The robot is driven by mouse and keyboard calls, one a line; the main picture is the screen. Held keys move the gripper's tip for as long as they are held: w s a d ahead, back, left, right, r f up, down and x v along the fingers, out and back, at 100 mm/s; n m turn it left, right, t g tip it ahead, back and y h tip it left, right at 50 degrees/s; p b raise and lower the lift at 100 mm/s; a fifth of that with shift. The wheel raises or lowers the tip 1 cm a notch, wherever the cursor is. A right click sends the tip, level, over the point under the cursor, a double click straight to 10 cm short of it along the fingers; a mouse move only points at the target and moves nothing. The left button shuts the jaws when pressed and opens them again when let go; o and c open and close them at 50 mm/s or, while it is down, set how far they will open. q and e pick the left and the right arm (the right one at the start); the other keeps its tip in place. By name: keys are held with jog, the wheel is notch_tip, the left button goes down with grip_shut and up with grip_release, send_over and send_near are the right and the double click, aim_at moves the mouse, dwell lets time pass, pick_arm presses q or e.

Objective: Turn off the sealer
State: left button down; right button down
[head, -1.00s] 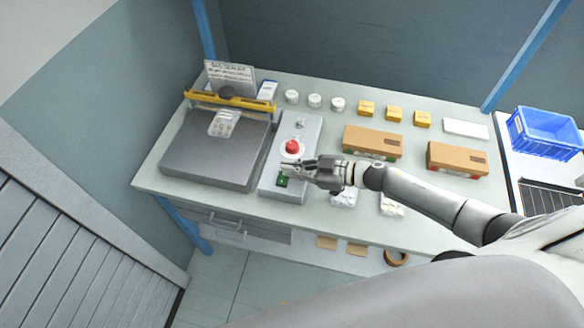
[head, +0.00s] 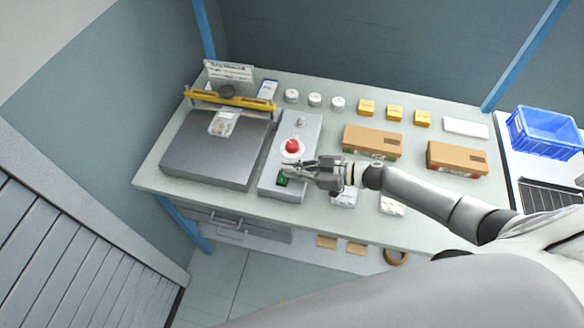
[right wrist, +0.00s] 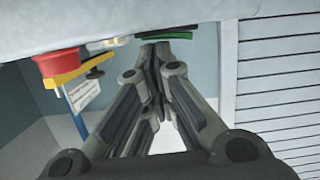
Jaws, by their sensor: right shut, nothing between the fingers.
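The sealer (head: 218,150) is a dark grey flat machine with a yellow bar (head: 230,100) across its back, at the left of the bench. Beside it stands a grey control box (head: 273,166) with a red mushroom button (head: 292,146) and a green switch (head: 282,180) near its front. My right gripper (head: 290,168) is shut and empty, over the box between the red button and the green switch. In the right wrist view its fingertips (right wrist: 155,48) are close to the green switch (right wrist: 180,35), and the red button (right wrist: 60,63) is off to the left. Contact cannot be told.
White jars (head: 315,100), small yellow boxes (head: 394,113) and cardboard boxes (head: 372,142) stand right of the control box. White packets (head: 392,204) lie near my right arm. A blue crate (head: 543,133) stands at the far right. A pouch (head: 223,123) lies on the sealer.

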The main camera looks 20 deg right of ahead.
jog(key=r+p, duration=0.3)
jog(key=r, duration=0.1)
jog(key=shift+w+d+r+p, duration=0.2)
jog(key=shift+p, duration=0.2)
jog(key=shift+s+d+f+b, duration=0.3)
jog(key=shift+d+b, duration=0.15)
jog(key=shift+b, duration=0.1)
jog(key=b+v, duration=0.2)
jog(key=v, duration=0.6)
jog(key=shift+d+r+b, duration=0.3)
jog(key=shift+d+r, duration=0.05)
jog(key=shift+d, duration=0.05)
jog(key=shift+a, duration=0.1)
